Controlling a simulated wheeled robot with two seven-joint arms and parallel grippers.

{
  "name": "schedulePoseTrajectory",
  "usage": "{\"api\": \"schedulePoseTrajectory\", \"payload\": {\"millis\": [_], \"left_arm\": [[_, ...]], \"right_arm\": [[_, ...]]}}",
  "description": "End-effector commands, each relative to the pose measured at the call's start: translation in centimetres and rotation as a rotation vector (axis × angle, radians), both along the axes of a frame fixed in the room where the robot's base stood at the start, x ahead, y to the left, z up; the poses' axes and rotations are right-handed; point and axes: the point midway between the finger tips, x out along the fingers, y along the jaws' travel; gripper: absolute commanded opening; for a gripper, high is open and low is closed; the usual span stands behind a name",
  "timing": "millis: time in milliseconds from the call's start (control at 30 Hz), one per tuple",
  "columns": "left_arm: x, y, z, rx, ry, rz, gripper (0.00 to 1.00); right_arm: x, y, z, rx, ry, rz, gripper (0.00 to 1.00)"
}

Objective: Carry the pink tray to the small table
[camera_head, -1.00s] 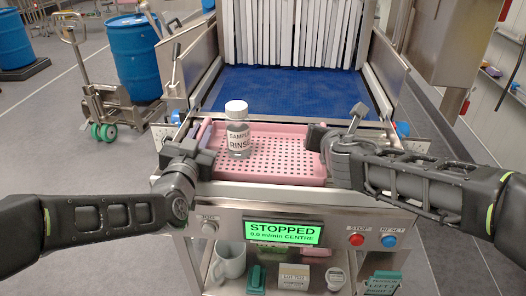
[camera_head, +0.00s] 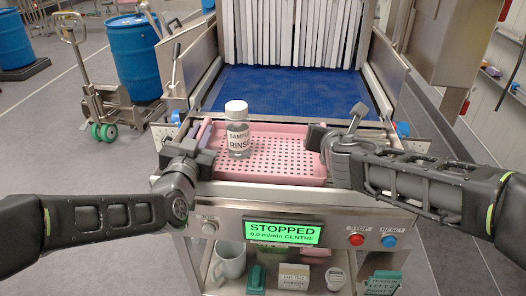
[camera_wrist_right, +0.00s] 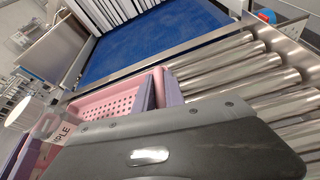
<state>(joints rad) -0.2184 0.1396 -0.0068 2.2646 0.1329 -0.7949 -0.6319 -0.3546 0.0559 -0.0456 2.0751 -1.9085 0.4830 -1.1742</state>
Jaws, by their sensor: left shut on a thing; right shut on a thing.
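The pink tray (camera_head: 277,157) is a shallow perforated tray at the near end of the conveyor, in front of the blue belt. A clear bottle (camera_head: 238,141) with a white cap and a "SAMPLE RINSE" label stands upright in its left part. My left gripper (camera_head: 203,143) is shut on the tray's left side. My right gripper (camera_head: 322,143) is shut on the tray's right side. In the right wrist view the tray (camera_wrist_right: 106,104) shows beside my gripper, with the bottle cap (camera_wrist_right: 25,114) at the left. The small table cannot be made out.
The blue belt (camera_head: 290,90) runs back to white strip curtains (camera_head: 290,30). A panel reads "STOPPED" (camera_head: 283,232), beside a red button (camera_head: 356,240) and a blue button (camera_head: 389,241). A shelf below holds a mug (camera_head: 229,262) and small items. A pallet truck (camera_head: 105,105) with a blue drum (camera_head: 134,58) stands left.

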Motion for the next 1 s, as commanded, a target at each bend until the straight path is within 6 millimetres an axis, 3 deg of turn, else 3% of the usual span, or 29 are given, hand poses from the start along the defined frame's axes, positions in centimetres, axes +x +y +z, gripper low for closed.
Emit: {"api": "schedulePoseTrajectory", "payload": {"millis": [367, 800, 1000], "left_arm": [[0.0, 0.2, 0.4, 0.002, -0.004, 0.003, 0.0], [0.0, 0.2, 4.3, 0.002, -0.003, 0.005, 0.0], [0.0, 0.2, 5.2, 0.002, -0.003, 0.005, 0.0]], "right_arm": [[0.0, -0.2, 0.3, -0.001, -0.001, -0.005, 0.0], [0.1, -0.3, 4.3, -0.001, -0.002, -0.005, 0.0], [0.1, -0.3, 5.2, -0.002, -0.002, -0.006, 0.0]]}}
